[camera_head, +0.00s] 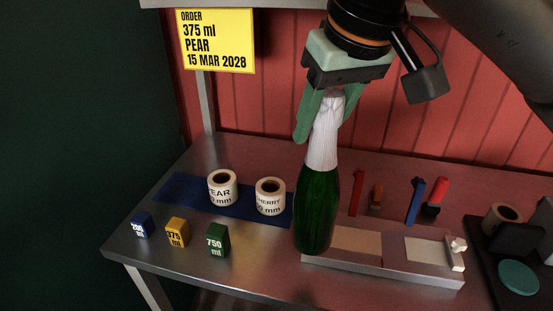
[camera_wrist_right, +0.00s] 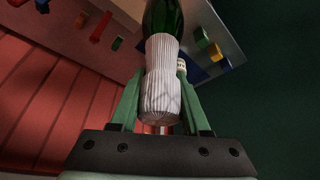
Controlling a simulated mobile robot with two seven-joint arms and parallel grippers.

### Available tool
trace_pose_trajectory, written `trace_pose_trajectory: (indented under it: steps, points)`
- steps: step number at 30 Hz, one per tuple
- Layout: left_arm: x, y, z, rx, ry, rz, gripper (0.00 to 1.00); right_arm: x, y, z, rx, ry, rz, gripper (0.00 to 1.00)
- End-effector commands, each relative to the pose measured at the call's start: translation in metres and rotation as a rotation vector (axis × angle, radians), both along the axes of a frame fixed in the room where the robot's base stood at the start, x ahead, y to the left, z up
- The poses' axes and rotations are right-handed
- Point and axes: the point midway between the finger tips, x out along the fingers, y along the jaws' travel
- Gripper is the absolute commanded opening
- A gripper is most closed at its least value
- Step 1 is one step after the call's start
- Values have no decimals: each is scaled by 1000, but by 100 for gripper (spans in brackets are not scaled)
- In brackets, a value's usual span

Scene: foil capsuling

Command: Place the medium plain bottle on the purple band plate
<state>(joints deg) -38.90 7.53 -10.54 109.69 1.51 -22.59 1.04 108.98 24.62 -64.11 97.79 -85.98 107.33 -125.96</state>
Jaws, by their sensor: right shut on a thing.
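My right gripper (camera_head: 325,122) is shut on the white, ribbed foil neck of a green bottle (camera_head: 316,210). The bottle hangs nearly upright, base down, in front of the left end of a pale metal fixture (camera_head: 385,275). I cannot tell whether its base touches anything. In the right wrist view the gripper's green fingers (camera_wrist_right: 160,85) stand on both sides of the foil, and the green bottle body (camera_wrist_right: 163,18) reaches away from them. The fixture has two beige plates, a left one (camera_head: 358,241) and a right one (camera_head: 428,251). I cannot make out a purple band on either. My left gripper is not in view.
A blue mat (camera_head: 185,190) carries a PEAR roll (camera_head: 222,188) and a CHERRY roll (camera_head: 270,196). Blue (camera_head: 141,225), yellow (camera_head: 177,232) and green (camera_head: 217,240) size blocks stand at front left. Red and blue tools lie behind the fixture. A dark tray (camera_head: 492,262) is at right.

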Motion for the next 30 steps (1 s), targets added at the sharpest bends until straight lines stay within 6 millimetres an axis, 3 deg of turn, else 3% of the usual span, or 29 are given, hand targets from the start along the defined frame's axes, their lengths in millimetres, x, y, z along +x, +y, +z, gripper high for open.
trace_pose_trajectory:
  steps: [8,15,26,30]
  points:
    - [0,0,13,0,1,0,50,43,36,-21,3,-1,0,0]
    - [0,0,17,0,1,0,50,68,55,-57,2,-1,-1,0]
    - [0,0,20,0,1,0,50,83,66,-79,2,-4,1,0]
    - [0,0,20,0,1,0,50,86,69,-98,1,-2,1,0]
